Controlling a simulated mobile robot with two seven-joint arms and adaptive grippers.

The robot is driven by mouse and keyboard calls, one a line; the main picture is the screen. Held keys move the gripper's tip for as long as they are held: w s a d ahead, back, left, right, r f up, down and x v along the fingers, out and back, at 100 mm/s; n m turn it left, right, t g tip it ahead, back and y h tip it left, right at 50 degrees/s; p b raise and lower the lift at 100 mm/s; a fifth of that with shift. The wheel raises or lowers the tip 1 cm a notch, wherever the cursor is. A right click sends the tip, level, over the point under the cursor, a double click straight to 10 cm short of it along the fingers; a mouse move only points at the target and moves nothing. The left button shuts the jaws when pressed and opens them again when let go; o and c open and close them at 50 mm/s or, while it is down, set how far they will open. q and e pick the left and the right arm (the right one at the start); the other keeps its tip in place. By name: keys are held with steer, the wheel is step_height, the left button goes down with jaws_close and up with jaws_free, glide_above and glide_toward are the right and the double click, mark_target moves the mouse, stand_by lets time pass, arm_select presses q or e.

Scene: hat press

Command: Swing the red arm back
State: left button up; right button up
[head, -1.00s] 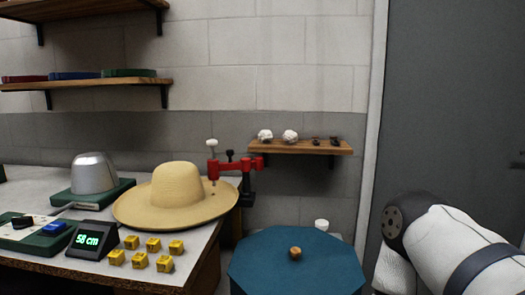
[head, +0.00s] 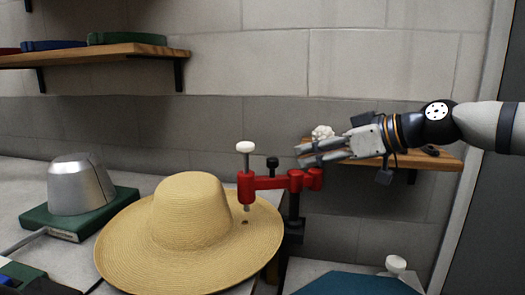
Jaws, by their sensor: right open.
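The red arm (head: 270,183) sits on a black post (head: 294,215) at the right edge of the bench. It reaches left over the brim of the straw hat (head: 190,215). A white knob (head: 246,148) stands on its left end and a black knob (head: 272,163) behind its middle. My right gripper (head: 300,155) is open and empty, its fingers pointing left. In the picture it is just above the red arm's right end; no contact can be made out. My left gripper is not in view.
A metal hat block (head: 82,186) stands on a green base (head: 118,206) at the left. A small wooden shelf (head: 445,161) with a white item (head: 322,132) is behind my right gripper. A teal-topped surface (head: 360,284) is at the lower right.

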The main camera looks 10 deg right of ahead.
mark_target(274, 160)
steer(key=x, duration=0.3)
steer(key=b+x, duration=0.1)
steer(key=shift+s+a+f, duration=0.2)
steer(key=shift+a, duration=0.15)
steer(key=x, duration=0.5)
steer(key=shift+w+a+b, duration=0.2)
steer(key=shift+w+b, duration=0.1)
steer(key=shift+w+a, duration=0.45)
steer(key=shift+w, duration=0.05)
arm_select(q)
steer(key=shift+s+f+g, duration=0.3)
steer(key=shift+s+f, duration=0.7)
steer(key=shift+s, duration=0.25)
arm_select(e)
steer(key=shift+c, duration=0.2)
jaws_close()
